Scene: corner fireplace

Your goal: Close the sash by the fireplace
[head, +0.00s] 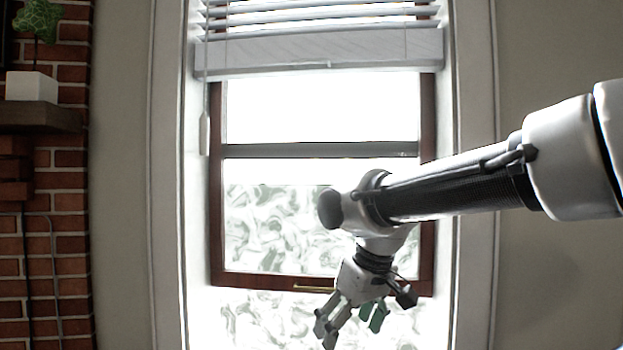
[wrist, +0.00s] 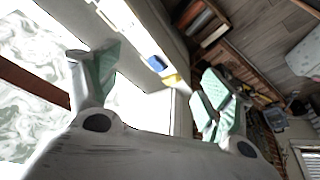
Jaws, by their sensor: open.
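The sash (head: 268,281) is a dark reddish-brown wooden frame in the window beside the brick fireplace. Its bottom rail stands partway up the opening, with a bright gap below. A brass handle (head: 313,289) is on that rail. My gripper (head: 350,322) is open and empty, pointing down, just below the rail and right of the handle in the picture. My arm hides part of the sash's right side. In the wrist view, a brown strip that looks like the sash rail (wrist: 32,84) runs at the left, beside my open fingers (wrist: 158,88). I cannot tell if anything touches.
A white blind (head: 320,50) hangs over the window top, its cord pull (head: 204,135) at the left. The brick fireplace (head: 70,225) with a mantel (head: 38,117) and potted plant (head: 32,86) stands left. A shelf with books (wrist: 210,25) shows in the wrist view.

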